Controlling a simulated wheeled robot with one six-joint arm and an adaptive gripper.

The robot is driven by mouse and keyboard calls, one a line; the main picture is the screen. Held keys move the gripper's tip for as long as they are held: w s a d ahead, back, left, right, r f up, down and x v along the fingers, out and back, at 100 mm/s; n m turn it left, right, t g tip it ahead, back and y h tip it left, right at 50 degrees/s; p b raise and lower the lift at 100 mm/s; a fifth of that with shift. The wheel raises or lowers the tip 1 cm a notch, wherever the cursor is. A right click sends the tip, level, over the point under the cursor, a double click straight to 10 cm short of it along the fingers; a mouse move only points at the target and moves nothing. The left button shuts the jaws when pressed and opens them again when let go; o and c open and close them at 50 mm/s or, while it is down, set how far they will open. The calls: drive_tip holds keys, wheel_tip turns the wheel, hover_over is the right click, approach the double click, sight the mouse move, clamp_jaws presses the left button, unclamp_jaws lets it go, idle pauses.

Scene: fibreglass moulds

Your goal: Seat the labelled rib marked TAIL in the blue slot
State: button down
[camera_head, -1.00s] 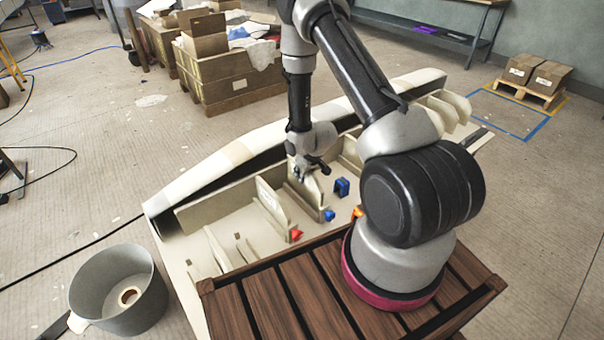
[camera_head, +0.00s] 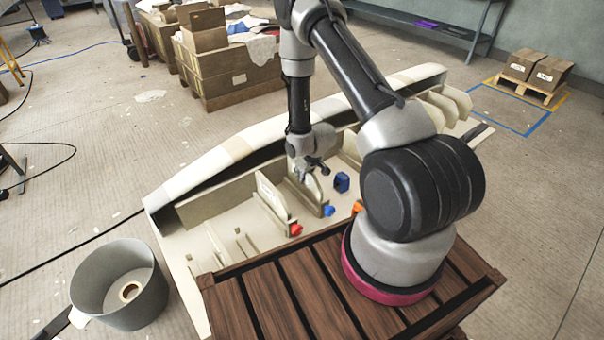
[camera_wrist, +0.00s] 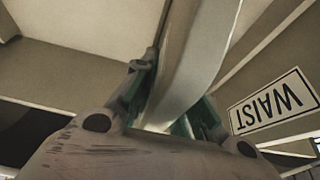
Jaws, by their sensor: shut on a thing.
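My gripper (camera_head: 303,178) is shut on a pale rib (camera_head: 313,186). The rib stands on edge over the slot rails that end at the small blue marker (camera_head: 329,211). In the wrist view the held rib (camera_wrist: 195,65) runs between the green-padded fingers (camera_wrist: 172,115). No label shows on its visible face, and I cannot tell whether its lower edge is fully down in the slot. Another rib, labelled WAIST (camera_wrist: 272,103), stands beside it; in the head view this rib (camera_head: 270,197) is to the left, at the red marker (camera_head: 296,230).
The long mould (camera_head: 190,180) has a raised far wall. Empty slots (camera_head: 215,242) are at the left. A grey pot (camera_head: 118,290) stands on the floor.

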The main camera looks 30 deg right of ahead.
drive_tip(key=shift+f, duration=0.4)
drive_tip(key=c, duration=1.4)
unclamp_jaws()
drive_tip(key=shift+o, duration=0.2)
drive_tip(key=v, duration=1.2)
drive_tip(key=shift+w, duration=0.1)
